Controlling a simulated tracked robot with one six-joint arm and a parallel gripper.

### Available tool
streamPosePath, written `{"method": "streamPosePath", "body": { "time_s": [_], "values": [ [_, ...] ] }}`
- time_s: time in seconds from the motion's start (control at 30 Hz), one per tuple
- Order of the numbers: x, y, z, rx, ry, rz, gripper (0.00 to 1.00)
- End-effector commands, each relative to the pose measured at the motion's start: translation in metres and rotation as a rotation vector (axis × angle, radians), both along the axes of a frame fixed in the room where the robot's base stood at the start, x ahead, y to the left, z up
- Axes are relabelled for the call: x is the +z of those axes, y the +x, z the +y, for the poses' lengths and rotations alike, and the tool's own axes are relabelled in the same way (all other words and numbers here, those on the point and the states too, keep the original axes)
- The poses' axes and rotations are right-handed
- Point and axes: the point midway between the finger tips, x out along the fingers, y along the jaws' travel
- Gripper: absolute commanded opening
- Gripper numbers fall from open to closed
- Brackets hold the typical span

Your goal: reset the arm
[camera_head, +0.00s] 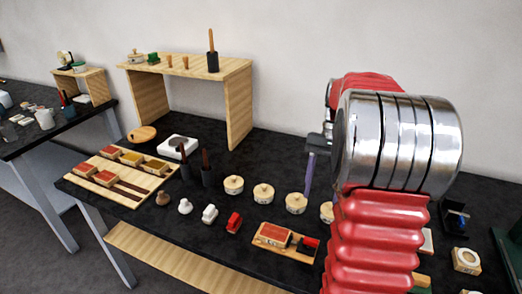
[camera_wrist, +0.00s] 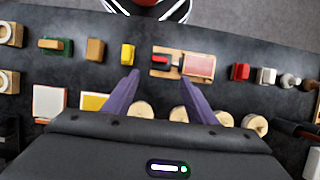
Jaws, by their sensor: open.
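My gripper (camera_wrist: 160,92) shows in the wrist view as two purple fingers standing well apart, with nothing between them at the tips. The fingers hang above the black table (camera_wrist: 215,50), near a wooden tray (camera_wrist: 158,73) with a red block and a red-and-black piece. In the head view, my red and chrome arm fills the right side, and one purple finger (camera_head: 309,175) shows left of it, above the row of round lidded pots. The other finger is hidden there.
Round cream pots (camera_head: 263,194) stand in a row near the fingers. The wooden tray (camera_head: 272,236) lies in front of them. A wooden shelf (camera_head: 240,105) stands at the back. A board with red boxes (camera_head: 130,194) lies at the left. My arm hides part of the table's right side.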

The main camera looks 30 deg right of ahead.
Motion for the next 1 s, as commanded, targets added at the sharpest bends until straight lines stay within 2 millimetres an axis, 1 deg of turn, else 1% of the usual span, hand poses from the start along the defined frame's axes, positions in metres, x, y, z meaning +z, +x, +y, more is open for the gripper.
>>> {"method": "streamPosePath", "body": {
  "time_s": [0.17, 0.33, 0.5, 0.57, 0.77, 0.87, 1.0],
  "values": [
    [0.0, 0.0, 0.0, 0.003, 0.0, -0.002, 0.52],
    [-0.005, 0.006, -0.006, 0.018, -0.023, -0.034, 0.52],
    [-0.029, 0.005, -0.008, 0.045, -0.05, -0.065, 0.52],
    [-0.034, 0.002, -0.005, 0.055, -0.065, -0.081, 0.52],
    [-0.036, -0.001, 0.016, 0.123, -0.122, -0.145, 0.52],
    [-0.034, -0.003, 0.032, 0.166, -0.152, -0.181, 0.52],
    [-0.029, -0.005, 0.057, 0.237, -0.199, -0.239, 0.52]
  ]
}}
